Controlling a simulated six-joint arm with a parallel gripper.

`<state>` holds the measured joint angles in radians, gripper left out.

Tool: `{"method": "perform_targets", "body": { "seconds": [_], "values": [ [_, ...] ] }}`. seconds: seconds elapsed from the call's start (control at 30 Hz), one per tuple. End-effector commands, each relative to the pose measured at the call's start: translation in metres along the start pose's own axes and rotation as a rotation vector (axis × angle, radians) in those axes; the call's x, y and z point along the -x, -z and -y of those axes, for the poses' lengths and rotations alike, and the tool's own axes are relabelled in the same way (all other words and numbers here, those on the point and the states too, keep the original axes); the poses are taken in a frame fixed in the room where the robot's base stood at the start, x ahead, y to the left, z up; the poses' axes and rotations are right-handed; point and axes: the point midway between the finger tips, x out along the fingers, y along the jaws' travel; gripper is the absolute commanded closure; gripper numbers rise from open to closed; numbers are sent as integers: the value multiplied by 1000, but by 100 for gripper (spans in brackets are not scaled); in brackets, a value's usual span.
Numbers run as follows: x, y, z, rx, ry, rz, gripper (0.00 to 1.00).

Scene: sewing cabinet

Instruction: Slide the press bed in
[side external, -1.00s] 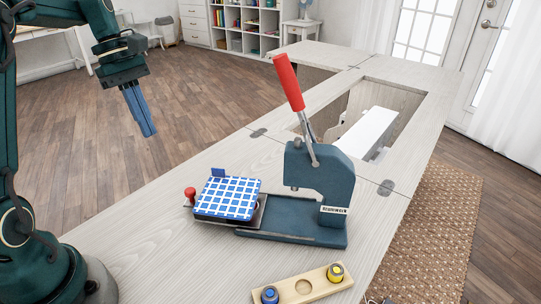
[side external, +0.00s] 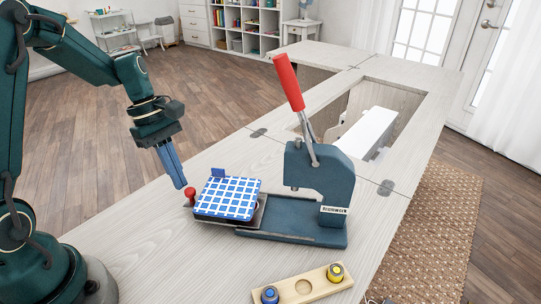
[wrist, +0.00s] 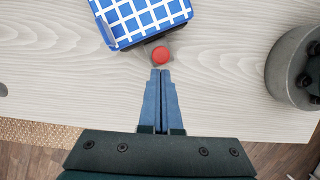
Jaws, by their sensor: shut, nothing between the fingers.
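The press bed (side external: 228,198) carries a blue-and-white checked pad and sticks out to the left of the dark blue press (side external: 318,185). A red knob (side external: 190,192) stands at the bed's outer left end. The press's red lever (side external: 289,82) is raised. My gripper (side external: 181,187) is shut and empty, its blue fingertips just left of and above the knob. I cannot tell whether the fingers touch the knob.
A wooden holder (side external: 303,286) with a blue-topped and a yellow-topped spool stands in front of the press. The table (side external: 150,225) is clear left of the bed. A cutout with a white sewing machine (side external: 368,134) lies behind the press.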

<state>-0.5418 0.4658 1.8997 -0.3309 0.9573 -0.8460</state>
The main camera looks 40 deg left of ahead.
Motion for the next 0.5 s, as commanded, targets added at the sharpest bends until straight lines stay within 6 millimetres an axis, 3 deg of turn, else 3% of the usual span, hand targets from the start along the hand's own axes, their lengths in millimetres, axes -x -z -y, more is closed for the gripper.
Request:
{"method": "perform_targets", "body": {
  "seconds": [0.33, 0.5],
  "values": [
    [0, -2, -1, 0, 0, 0, 100],
    [-6, -20, -12, -7, 1, 0, 100]
  ]
}}
